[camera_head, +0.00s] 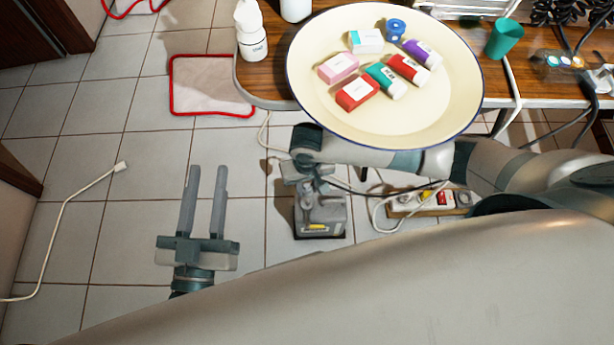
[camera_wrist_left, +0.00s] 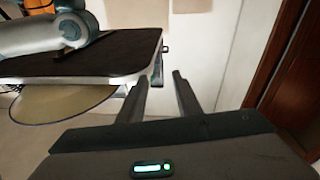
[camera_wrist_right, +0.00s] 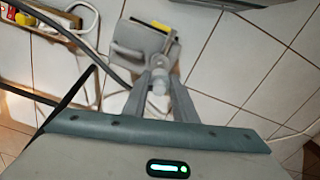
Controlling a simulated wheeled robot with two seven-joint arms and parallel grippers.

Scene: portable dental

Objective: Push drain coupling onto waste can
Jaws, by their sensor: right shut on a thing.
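The waste can (camera_head: 322,217) is a grey box with a yellow label on the floor below the table. It also shows in the right wrist view (camera_wrist_right: 135,40). My right gripper (camera_wrist_right: 160,80) is shut on the drain coupling (camera_wrist_right: 158,86), a small pale grey fitting between its fingers. In the picture the coupling lies in line with the can's top fitting; I cannot tell whether they touch. In the head view the right gripper and arm partly hide the can's top. My left gripper (camera_head: 207,170) is open and empty over bare tiles, left of the can.
A large cream basin (camera_head: 440,105) with several small boxes and bottles stands on the wooden table (camera_head: 270,82). A power strip (camera_head: 432,203) with cables lies right of the can. A grey hose (camera_wrist_right: 88,48) runs beside the can. Floor at left is mostly clear.

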